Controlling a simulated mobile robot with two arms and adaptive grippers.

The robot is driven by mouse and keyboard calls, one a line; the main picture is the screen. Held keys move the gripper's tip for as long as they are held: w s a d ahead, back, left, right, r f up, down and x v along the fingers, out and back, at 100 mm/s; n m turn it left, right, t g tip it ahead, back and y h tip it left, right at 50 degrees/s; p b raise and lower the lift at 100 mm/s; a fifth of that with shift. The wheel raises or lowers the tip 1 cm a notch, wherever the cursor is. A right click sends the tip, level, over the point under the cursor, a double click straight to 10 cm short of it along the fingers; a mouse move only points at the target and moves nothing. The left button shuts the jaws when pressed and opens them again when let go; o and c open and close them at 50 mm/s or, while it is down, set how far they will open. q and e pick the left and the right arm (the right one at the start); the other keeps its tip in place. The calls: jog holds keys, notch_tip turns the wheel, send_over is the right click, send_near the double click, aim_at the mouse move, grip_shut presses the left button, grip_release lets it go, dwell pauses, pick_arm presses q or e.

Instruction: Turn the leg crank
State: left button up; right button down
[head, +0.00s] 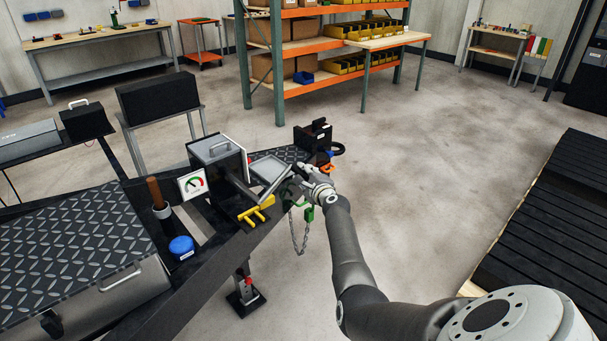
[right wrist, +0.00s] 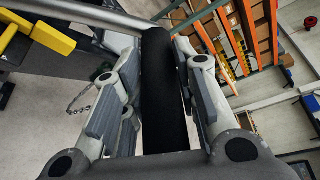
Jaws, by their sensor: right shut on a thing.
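My right gripper (head: 291,184) is at the front end of the trailer, beside the metal box and yellow handle. In the right wrist view my right gripper (right wrist: 163,75) is shut on a black cylindrical grip (right wrist: 165,105), with one finger on each side of it. A grey metal rod (right wrist: 95,14) runs to the top of this grip; it looks like the crank's arm. In the head view my gripper hides most of the grip. The trailer's support leg (head: 243,285) stands upright below the frame, with a red part and a black foot. My left gripper is not in view.
A yellow handle (head: 256,210), a gauge (head: 193,184), a blue cap (head: 181,246) and a hanging chain (head: 301,236) are close by on the trailer. An orange shelf rack (head: 292,46) stands behind. The floor to the right is clear up to a dark slatted platform (head: 555,215).

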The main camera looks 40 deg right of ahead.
jog(key=c, duration=1.1)
grip_release()
jog(key=shift+d+f, duration=0.1)
jog(key=shift+c, duration=0.2)
jog(key=shift+s, duration=0.1)
jog(key=shift+s+a, duration=0.3)
jog(key=shift+s, duration=0.1)
jog(key=v, duration=1.1)
jog(key=shift+d, duration=0.1)
